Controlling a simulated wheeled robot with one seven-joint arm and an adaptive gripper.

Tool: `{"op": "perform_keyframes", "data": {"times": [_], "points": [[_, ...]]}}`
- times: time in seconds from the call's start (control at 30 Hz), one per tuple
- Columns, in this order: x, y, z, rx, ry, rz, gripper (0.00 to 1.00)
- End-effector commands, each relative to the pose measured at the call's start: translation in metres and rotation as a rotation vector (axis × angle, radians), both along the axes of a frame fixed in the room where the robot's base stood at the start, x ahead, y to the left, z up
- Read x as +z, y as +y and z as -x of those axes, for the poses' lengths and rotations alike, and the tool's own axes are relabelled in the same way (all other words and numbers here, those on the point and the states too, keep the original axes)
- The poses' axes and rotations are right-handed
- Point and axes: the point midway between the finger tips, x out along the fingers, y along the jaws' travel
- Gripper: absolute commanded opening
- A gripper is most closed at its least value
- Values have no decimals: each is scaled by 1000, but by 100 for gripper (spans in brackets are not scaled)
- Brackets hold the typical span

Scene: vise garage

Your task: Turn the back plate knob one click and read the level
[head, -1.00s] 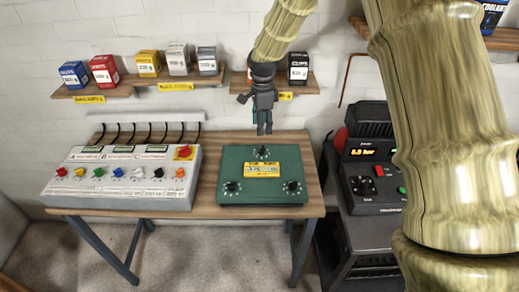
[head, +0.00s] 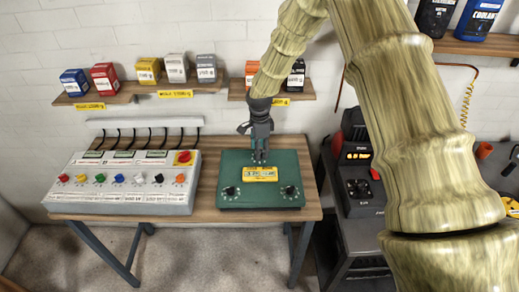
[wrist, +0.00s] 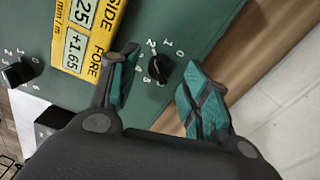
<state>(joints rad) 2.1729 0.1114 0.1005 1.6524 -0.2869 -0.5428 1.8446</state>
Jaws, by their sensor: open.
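The green plate (head: 233,163) lies on the wooden bench and carries a yellow level display (head: 260,174). A left front knob (head: 231,191) and a right front knob (head: 290,191) show in the head view. My gripper (head: 260,160) points down over the plate's back edge and hides the back knob there. In the wrist view, the black back knob (wrist: 158,69) sits between my open, teal-padded fingers (wrist: 154,84), with a gap on each side. Its numbered dial shows in part; the exact setting is unclear. The display (wrist: 86,38) is cut off but reads "FORE +1.65" and a side value ending in 25.
A white control box (head: 120,205) with coloured knobs stands left of the plate. A dark machine (head: 362,180) stands on a cart at the right. Shelves with small boxes (head: 175,70) hang behind. The white wall (wrist: 285,100) is close behind the plate.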

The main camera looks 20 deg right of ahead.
Motion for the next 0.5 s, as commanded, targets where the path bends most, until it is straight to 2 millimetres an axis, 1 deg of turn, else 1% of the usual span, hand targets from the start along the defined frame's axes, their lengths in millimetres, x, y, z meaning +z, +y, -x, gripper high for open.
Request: {"op": "perform_keyframes", "data": {"times": [0.2, 0.5], "points": [[-13, 0, -1, -1, -1, -1, 47], [-17, 0, 0, -1, -1, -1, 47]]}}
